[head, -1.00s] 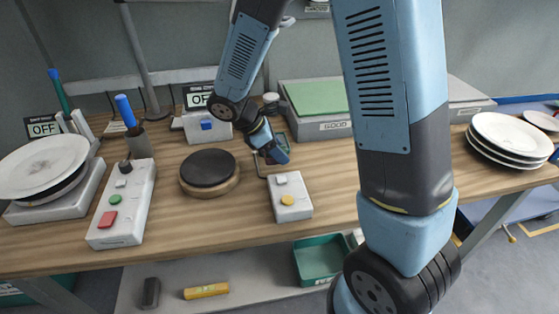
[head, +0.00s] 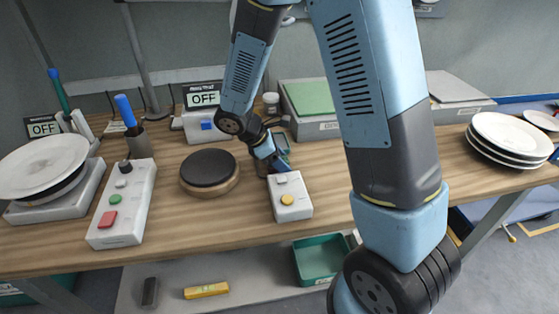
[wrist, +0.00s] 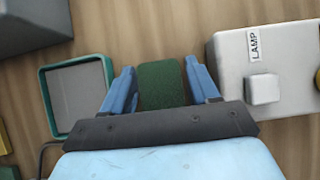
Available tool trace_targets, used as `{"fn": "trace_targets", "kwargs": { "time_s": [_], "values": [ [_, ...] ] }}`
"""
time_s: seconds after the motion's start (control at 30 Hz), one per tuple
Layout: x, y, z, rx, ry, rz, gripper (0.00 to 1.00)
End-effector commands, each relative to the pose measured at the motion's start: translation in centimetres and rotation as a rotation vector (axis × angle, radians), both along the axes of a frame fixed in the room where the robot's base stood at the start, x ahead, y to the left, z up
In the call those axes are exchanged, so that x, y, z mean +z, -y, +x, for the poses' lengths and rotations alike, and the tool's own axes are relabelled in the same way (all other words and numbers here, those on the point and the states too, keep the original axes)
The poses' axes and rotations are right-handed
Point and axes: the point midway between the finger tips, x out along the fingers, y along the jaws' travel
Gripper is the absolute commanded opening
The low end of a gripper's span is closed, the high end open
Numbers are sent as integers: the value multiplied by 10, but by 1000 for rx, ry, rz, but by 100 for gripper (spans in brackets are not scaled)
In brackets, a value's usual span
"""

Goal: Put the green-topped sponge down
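The green-topped sponge (wrist: 163,84) lies between the two blue fingers of my gripper (wrist: 162,88) in the wrist view. The fingertips appear to touch its two sides, so the gripper looks shut on it. A small teal-rimmed tray (wrist: 106,80) with a grey floor is left of the sponge and looks empty. In the head view my gripper (head: 276,163) is low over the table, just behind the box with a yellow button (head: 288,208). The sponge cannot be made out there. Whether the sponge touches the table is unclear.
The white box marked LAMP (wrist: 228,75) stands close to the right finger. A round dark-topped stand (head: 208,168) is left of my gripper. A grey unit with a green top (head: 313,96) is behind. Stacked plates (head: 512,133) lie far right. Front middle wood is clear.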

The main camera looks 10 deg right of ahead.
Motion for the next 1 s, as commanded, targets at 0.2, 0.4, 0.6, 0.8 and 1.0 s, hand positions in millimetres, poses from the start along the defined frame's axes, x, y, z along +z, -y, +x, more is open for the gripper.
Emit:
{"fn": "trace_targets", "kwargs": {
  "time_s": [0.2,0.4,0.6,0.8,1.0],
  "values": [
    [0,0,0,0,0,0,71],
    [2,-1,0,1,1,0,71],
    [21,-14,1,2,3,1,71],
    [54,-37,0,3,4,2,71],
    [82,-56,0,3,2,1,71]
  ]
}}
